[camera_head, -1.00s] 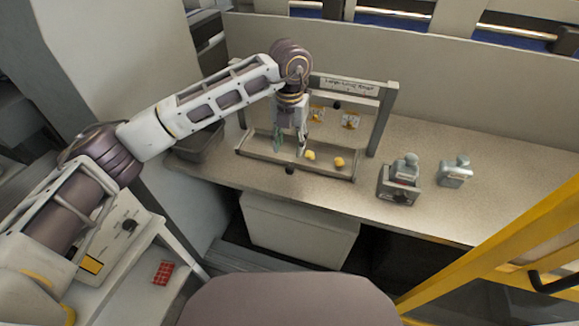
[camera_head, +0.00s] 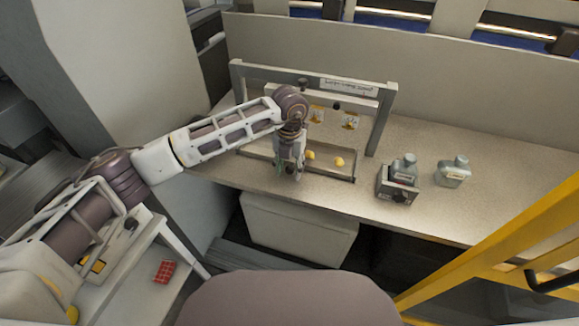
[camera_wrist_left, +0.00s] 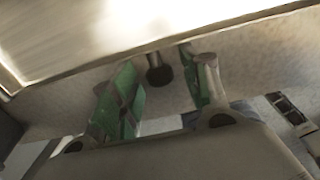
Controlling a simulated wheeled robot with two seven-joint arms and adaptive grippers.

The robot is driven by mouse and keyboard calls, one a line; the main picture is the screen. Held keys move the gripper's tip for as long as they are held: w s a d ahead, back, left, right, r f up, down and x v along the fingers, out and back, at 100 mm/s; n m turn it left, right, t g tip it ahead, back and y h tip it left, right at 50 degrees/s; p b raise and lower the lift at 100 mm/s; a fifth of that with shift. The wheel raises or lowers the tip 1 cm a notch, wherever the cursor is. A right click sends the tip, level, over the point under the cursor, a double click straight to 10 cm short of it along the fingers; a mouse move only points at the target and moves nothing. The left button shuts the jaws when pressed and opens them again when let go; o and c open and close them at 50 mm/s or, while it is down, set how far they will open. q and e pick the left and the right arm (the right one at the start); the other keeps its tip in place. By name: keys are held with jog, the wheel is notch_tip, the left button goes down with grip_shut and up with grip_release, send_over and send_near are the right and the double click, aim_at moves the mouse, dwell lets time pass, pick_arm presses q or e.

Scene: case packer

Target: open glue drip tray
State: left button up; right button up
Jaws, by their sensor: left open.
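The glue drip tray (camera_head: 335,176) is a long, shallow grey tray at the counter's front edge, under a grey frame, with yellow blobs inside. My left gripper (camera_head: 288,174) hangs in front of the tray's front edge and hides part of it. In the left wrist view, the open green fingers (camera_wrist_left: 157,60) lie on either side of a dark round knob (camera_wrist_left: 159,75), with gaps to both fingers. The tray edge (camera_wrist_left: 150,45) crosses above it. The knob is hidden behind my gripper in the head view. My right gripper is not in view.
The grey frame (camera_head: 380,120) with a label sign stands over the tray. A bottle in a grey holder (camera_head: 398,187) and another grey bottle (camera_head: 453,171) stand to the right. A yellow rail (camera_head: 500,250) is at the lower right. The counter's right part is clear.

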aim_at(281, 194)
pick_arm(q)
jog(key=shift+c, duration=0.5)
jog(key=c, duration=0.4)
grip_shut()
jog(key=shift+s+a+f, duration=0.1)
jog(key=shift+s+a, duration=0.1)
jog(key=shift+s, duration=0.25)
jog(key=s, duration=0.1)
jog(key=s+a, duration=0.1)
jog(key=s, duration=0.2)
jog(key=shift+s+a+r+b, duration=0.2)
jog(key=shift+s+a+b, duration=0.05)
jog(key=shift+s+b, duration=0.05)
jog(key=shift+s, duration=0.25)
jog(key=shift+s+a+f, duration=0.15)
jog(key=shift+s+a, duration=0.1)
jog(key=shift+s, duration=0.6)
jog(key=shift+o, duration=1.2)
grip_release()
jog(key=shift+o, duration=1.3)
notch_tip(281, 194, up, 12)
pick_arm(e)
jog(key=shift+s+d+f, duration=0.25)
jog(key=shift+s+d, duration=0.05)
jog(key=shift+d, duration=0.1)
